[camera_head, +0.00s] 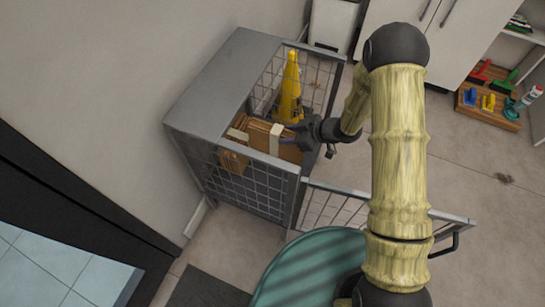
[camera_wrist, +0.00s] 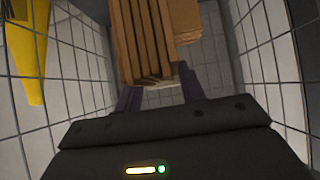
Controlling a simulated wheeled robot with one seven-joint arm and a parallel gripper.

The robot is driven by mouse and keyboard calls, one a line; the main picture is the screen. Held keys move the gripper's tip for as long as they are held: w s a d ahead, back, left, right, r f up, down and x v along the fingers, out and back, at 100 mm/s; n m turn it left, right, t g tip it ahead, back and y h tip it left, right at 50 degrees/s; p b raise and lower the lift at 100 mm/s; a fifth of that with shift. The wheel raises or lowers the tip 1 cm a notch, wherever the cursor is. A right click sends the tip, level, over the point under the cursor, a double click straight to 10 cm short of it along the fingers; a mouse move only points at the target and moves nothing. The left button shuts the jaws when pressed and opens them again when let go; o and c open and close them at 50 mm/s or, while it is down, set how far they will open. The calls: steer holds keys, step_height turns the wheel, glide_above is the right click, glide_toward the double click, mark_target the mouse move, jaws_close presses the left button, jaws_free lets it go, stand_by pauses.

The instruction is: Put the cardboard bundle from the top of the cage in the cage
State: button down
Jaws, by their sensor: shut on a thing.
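The cardboard bundle (camera_head: 259,133) is brown and layered, with a pale band around it. In the wrist view the bundle (camera_wrist: 148,40) shows its stacked edges between the two dark fingers of my gripper (camera_wrist: 160,90). My gripper (camera_head: 289,139) is shut on its near end and reaches in through the cage's open side. The cage (camera_head: 222,82) has a grey solid panel and wire mesh walls. Mesh shows on both sides in the wrist view. A brown piece of the bundle overlaps the cage's front frame in the head view; I cannot tell whether it pokes through.
A yellow folded sign (camera_head: 290,88) stands inside the cage, at left in the wrist view (camera_wrist: 30,55). The mesh door (camera_head: 335,208) is swung open. White cabinets (camera_head: 465,35) and a wooden tray of brushes (camera_head: 487,103) stand at right.

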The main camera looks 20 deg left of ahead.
steer(key=f, duration=0.1)
steer(key=f+b, duration=0.1)
steer(key=f, duration=0.1)
steer(key=shift+s+a+f, duration=0.1)
steer(key=shift+a+f, duration=0.15)
steer(key=shift+f, duration=0.15)
